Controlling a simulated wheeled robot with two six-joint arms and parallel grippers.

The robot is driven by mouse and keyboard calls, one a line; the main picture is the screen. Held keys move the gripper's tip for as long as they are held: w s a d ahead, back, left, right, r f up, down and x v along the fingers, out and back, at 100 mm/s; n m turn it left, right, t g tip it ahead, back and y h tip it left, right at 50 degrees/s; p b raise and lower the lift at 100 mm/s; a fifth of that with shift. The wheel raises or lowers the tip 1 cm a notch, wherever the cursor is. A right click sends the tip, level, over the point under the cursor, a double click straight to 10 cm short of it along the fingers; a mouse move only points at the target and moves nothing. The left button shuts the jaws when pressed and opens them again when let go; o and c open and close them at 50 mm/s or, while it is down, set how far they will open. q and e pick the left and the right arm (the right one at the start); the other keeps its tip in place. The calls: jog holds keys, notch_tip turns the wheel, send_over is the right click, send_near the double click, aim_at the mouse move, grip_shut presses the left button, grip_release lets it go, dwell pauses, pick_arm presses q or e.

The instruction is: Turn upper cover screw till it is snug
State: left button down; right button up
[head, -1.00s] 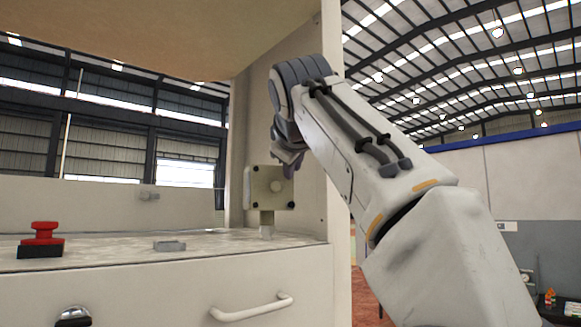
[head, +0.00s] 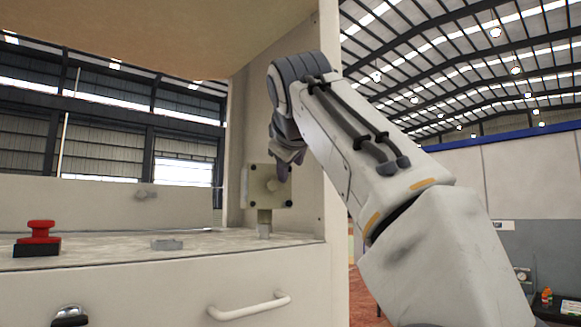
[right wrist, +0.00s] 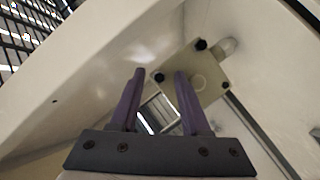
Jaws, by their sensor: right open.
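A square beige cover plate (head: 262,200) with a round boss in its middle and dark corner screws stands on a short post inside the cabinet. One dark screw (head: 288,203) shows at its lower right in the head view. My right gripper (head: 284,172) is at the plate's upper right and hides that corner. The plate (right wrist: 212,92) lies beyond and right of the fingers, with dark screws (right wrist: 201,44) and (right wrist: 159,77) visible. Which screw is the upper one is unclear. My left gripper is not in view.
The cabinet side wall (head: 310,215) stands close on the right of the plate. A red button (head: 40,229) and a small grey block (head: 167,244) sit on the worktop to the left. A drawer handle (head: 250,307) is below.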

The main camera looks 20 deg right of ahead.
jog(key=v, duration=1)
jog(key=shift+a, duration=0.1)
